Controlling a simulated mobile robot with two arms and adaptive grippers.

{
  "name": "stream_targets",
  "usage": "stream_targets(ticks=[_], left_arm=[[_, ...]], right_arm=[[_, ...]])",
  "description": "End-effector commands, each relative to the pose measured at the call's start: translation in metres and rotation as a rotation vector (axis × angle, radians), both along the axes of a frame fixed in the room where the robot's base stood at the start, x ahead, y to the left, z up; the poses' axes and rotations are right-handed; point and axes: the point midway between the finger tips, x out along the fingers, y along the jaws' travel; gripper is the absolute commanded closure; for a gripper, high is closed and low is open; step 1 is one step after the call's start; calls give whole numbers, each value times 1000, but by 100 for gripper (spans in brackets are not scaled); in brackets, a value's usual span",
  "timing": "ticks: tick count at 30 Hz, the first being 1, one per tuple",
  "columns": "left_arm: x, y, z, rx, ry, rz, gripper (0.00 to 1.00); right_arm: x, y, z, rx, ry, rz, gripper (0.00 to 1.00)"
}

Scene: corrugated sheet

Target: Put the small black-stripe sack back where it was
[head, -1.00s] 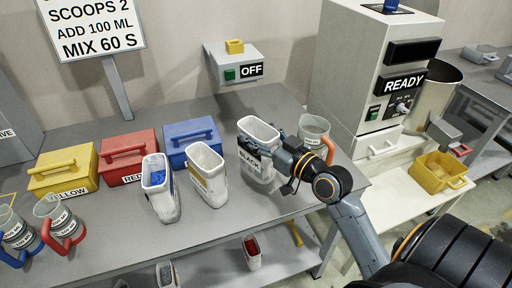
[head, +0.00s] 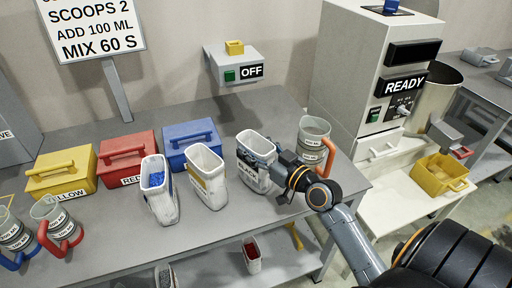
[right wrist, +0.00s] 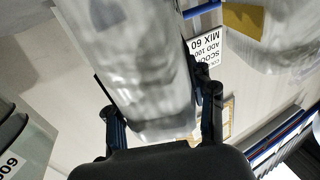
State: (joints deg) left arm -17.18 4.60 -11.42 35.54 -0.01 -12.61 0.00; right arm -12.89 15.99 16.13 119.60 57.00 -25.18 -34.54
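The small black-stripe sack (head: 247,174) is white with a black label band and an open top. It is upright at the right part of the grey bench; I cannot tell whether its base touches the bench top. My right gripper (head: 272,165) is at its right side, with its fingers around it. In the right wrist view the sack (right wrist: 140,70) fills the space between the two fingers (right wrist: 163,110), pale and blurred. The gripper's far finger is partly hidden in the head view. My left gripper is not in view.
A yellow-stripe sack (head: 207,180) and a blue-stripe sack (head: 160,195) stand to the left. Yellow (head: 62,174), red (head: 127,160) and blue (head: 191,145) boxes are behind. A jug with an orange handle (head: 313,135) stands close right of my gripper. The bench's front edge is near.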

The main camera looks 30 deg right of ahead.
Motion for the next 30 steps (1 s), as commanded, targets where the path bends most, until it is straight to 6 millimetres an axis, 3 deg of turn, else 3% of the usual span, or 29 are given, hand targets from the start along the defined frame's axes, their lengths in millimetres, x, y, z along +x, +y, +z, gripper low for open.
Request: stream_targets(ticks=[1, 3, 15, 20, 30], left_arm=[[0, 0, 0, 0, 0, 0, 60], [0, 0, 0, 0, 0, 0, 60], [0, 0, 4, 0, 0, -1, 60], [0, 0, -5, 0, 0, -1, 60], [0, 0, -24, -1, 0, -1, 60]], right_arm=[[0, 0, 0, 0, 2, 0, 34], [0, 0, -1, 0, 2, 0, 24], [-1, 0, 4, 1, 2, 0, 24], [-23, -4, -1, -3, 5, -1, 24], [-85, -13, -1, -4, 5, 1, 24]])
